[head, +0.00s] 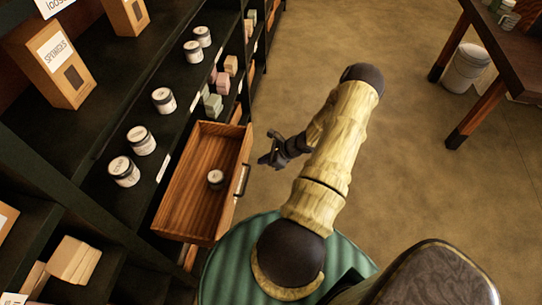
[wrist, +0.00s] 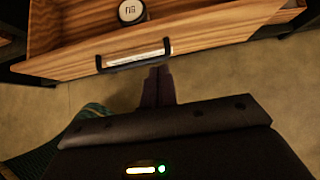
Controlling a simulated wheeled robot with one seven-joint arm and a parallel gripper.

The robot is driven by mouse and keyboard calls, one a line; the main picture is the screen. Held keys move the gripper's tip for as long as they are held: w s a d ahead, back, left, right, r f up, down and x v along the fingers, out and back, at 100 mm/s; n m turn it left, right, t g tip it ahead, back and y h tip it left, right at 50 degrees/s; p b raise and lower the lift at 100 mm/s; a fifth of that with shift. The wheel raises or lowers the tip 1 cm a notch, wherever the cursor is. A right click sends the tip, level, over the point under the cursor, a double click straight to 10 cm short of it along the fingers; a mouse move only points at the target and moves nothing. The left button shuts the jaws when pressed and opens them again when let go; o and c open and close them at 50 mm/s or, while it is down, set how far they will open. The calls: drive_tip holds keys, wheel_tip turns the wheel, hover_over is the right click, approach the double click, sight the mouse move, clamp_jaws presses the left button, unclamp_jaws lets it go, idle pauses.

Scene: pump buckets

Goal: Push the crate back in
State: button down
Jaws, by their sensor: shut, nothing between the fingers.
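The wooden crate (head: 198,206) is pulled out of the dark shelf unit like a drawer, in the middle left of the head view. A small jar with a white label (head: 216,178) stands inside it; the jar also shows at the top of the wrist view (wrist: 131,11). The crate's front has a dark handle (head: 242,180), which spans the front panel in the wrist view (wrist: 135,54). My gripper (head: 270,160) is shut and empty, just in front of the crate's front near the handle. In the wrist view its fingertips (wrist: 158,72) lie just below the handle; I cannot tell whether they touch.
The dark shelf unit (head: 85,165) holds several jars, soap blocks and a sponge box (head: 52,63). A wooden table (head: 500,50) stands at the upper right with a white bucket (head: 465,68) beneath it. The floor (head: 420,190) between is open.

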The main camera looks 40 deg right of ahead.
sight(241, 163)
drive_tip(key=shift+w+a+f+p, duration=0.15)
drive_tip(key=shift+w+a+f, duration=0.25)
drive_tip(key=shift+w+a, duration=0.35)
drive_tip(key=shift+w+a+f+p, duration=0.2)
drive_tip(key=shift+w+a+f, duration=0.3)
drive_tip(key=shift+w, duration=0.5)
drive_tip(key=shift+w+a+f+p, duration=0.15)
drive_tip(key=shift+w+a+f, duration=0.15)
drive_tip(key=shift+w+a, duration=0.5)
drive_tip(key=shift+w, duration=0.1)
